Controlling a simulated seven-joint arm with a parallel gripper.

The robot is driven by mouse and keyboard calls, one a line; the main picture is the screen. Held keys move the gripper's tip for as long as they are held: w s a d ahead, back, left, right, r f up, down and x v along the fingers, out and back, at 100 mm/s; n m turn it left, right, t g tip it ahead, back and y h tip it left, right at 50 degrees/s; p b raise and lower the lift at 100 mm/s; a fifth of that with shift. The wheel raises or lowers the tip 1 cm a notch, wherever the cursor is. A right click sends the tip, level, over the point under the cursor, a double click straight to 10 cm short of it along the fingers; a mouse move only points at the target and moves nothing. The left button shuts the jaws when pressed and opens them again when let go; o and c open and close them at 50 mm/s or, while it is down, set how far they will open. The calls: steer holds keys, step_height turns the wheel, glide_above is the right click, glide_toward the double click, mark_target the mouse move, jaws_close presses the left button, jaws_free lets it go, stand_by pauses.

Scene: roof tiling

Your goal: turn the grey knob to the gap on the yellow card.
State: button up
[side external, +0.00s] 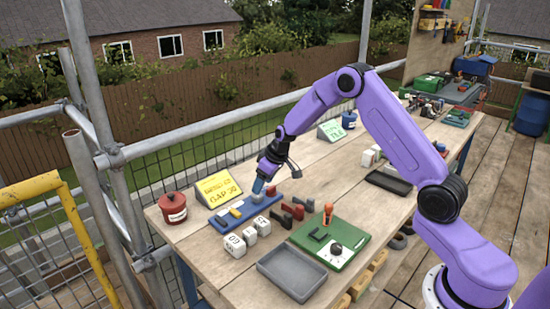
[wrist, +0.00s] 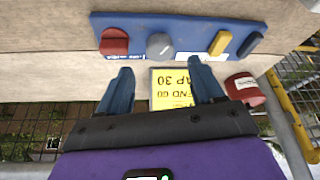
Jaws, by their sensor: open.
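The grey knob (wrist: 160,45) sits on a long blue board (wrist: 190,22), between a red knob (wrist: 114,42) and a yellow knob (wrist: 220,42). In the side view my gripper (side external: 262,186) is low over the board, partly hiding the knobs. The knob's scale is too small to read.
A red pot (side external: 173,207) stands left of the card. White numbered blocks (side external: 235,245), a grey tray (side external: 292,274) and a green board (side external: 333,243) with a black knob lie in front. Red and dark pieces (side external: 290,211) lie right of the blue board.

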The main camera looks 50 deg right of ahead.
steer(key=v, duration=1.2)
steer(key=shift+f, duration=0.1)
steer(key=s+a+r+n+g, duration=0.3)
steer(key=s+a+n, duration=0.1)
steer(key=s+a, duration=1.2)
steer(key=s+d+n, duration=0.2)
steer(key=s, duration=1)
steer(key=s+d+n+g, duration=0.1)
steer(key=s+n, duration=0.2)
steer(key=s, duration=0.9)
steer(key=shift+s+d+n+h, duration=0.3)
steer(key=shift+d+h, duration=0.1)
steer(key=shift+r, duration=0.15)
